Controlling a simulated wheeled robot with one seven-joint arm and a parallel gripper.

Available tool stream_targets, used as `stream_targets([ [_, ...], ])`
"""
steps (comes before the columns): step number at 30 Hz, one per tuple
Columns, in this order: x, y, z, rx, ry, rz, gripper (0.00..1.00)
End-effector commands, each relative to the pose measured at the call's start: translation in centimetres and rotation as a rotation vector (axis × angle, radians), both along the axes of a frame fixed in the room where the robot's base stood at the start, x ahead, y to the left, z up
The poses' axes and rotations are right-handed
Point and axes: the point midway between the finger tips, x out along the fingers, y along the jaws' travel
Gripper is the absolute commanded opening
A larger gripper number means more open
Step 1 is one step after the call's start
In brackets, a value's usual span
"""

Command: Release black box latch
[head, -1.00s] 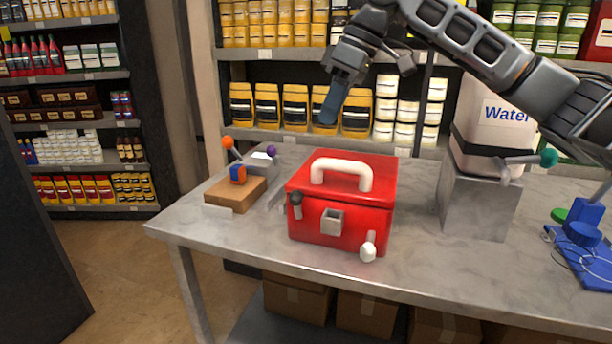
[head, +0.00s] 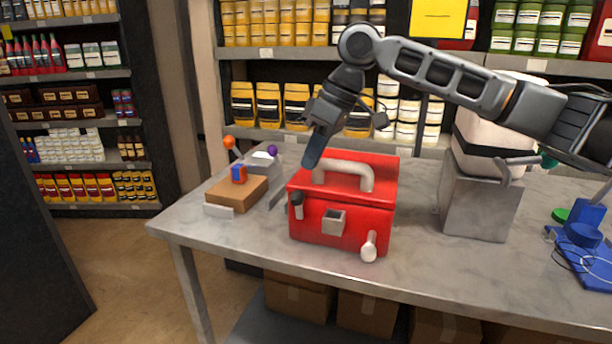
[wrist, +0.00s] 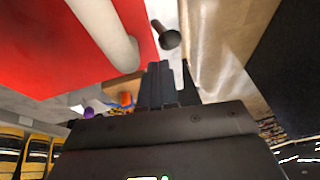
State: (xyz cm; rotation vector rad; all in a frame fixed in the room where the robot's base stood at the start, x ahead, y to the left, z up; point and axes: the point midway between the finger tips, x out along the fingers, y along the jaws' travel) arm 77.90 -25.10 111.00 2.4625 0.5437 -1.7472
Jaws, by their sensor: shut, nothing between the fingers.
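The red box (head: 340,210) stands on the table with a pale handle (head: 345,172) on its lid. A latch with a black knob (head: 297,200) is at the left of its front face, with the knob at its upper end. The black knob also shows in the wrist view (wrist: 167,39), just past my fingertips and apart from them. A latch with a white knob (head: 369,248) points down at the right of the front. My gripper (head: 312,164) is shut and empty, fingers pointing down above the lid's left side, near the handle; it also shows in the wrist view (wrist: 158,68).
A grey stand with a water container (head: 475,200) and a blue device (head: 587,245) stand to the right. Grey table (head: 310,262) is clear in front; stocked shelves stand behind.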

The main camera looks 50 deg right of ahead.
Motion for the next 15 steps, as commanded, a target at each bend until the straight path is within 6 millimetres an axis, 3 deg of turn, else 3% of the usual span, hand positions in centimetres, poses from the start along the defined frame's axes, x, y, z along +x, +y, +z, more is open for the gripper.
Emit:
stream_targets([
  [6,0.2,1.3,-2.9,0.0,0.002,-0.001,0.0],
  [15,0.2,1.9,-4.1,0.001,0.0,-0.002,0.0],
])
